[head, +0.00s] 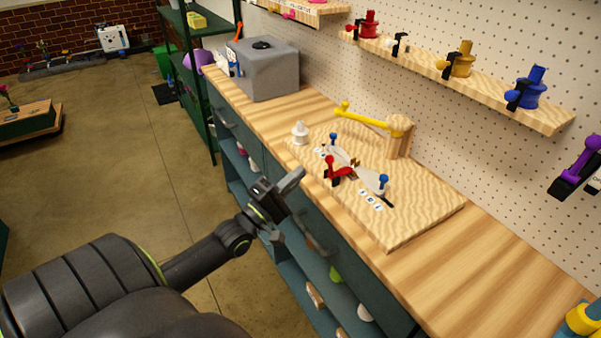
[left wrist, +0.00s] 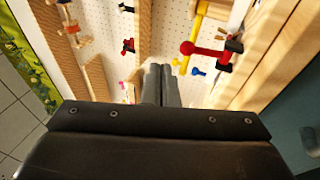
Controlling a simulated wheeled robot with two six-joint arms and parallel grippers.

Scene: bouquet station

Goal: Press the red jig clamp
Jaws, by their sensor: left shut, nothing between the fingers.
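The red jig clamp (head: 337,173) stands on a wooden jig board (head: 425,216) on the workbench, beside a grey-white flat piece and blue-knobbed pins. It also shows in the left wrist view (left wrist: 207,52), up and right of the fingertips. My left gripper (head: 297,177) is in front of the bench edge, left of the clamp and apart from it. Its fingers (left wrist: 160,85) are together and empty. My right gripper is not in view.
A yellow arm on a wooden post (head: 399,136) stands behind the clamp. A small white knobbed piece (head: 300,133) and a grey box (head: 262,68) are farther left. A shelf with coloured clamps (head: 460,80) hangs above.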

